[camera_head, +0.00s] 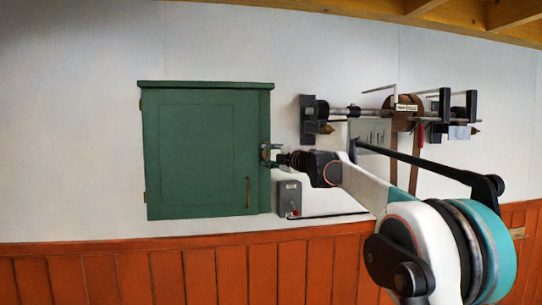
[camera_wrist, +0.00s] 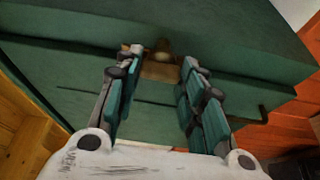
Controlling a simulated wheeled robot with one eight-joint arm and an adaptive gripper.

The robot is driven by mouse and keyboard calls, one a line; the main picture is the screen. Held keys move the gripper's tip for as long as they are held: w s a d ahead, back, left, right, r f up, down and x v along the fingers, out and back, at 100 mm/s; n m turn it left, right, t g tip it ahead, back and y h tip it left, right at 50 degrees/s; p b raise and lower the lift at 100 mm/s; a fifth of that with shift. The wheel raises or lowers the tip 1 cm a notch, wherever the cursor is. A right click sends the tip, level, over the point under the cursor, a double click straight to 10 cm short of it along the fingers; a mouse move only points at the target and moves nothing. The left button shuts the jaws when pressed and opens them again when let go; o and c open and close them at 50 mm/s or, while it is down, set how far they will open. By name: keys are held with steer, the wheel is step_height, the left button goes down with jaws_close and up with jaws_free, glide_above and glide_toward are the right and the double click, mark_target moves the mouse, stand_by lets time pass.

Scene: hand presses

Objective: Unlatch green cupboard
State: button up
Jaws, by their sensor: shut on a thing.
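The green cupboard (camera_head: 200,150) hangs on the white wall with its door shut. It fills much of the wrist view (camera_wrist: 60,65). My gripper (camera_head: 269,154) is at the cupboard's right edge, about mid-height. In the wrist view its two fingers (camera_wrist: 162,60) stand on either side of a small brass-coloured latch (camera_wrist: 160,72) with a rounded knob. The fingers are shut on the latch, though the exact contact is hard to see. In the head view the gripper covers the latch. A thin dark handle (camera_head: 248,192) is low on the door's right side.
A grey switch box (camera_head: 289,198) is on the wall just below my gripper. A rack with a shaft and a brown pulley (camera_head: 404,112) is mounted to the right, close to my arm. Orange wood panelling (camera_head: 200,275) runs below. The wall left of the cupboard is clear.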

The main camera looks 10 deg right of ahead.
steer(key=shift+n, duration=0.4)
steer(key=o, duration=1)
steer(key=shift+a, duration=0.1)
steer(key=shift+o, duration=0.2)
steer(key=shift+s, duration=0.1)
steer(key=v, duration=1.1)
steer(key=shift+s, duration=0.4)
steer(key=shift+r, duration=0.1)
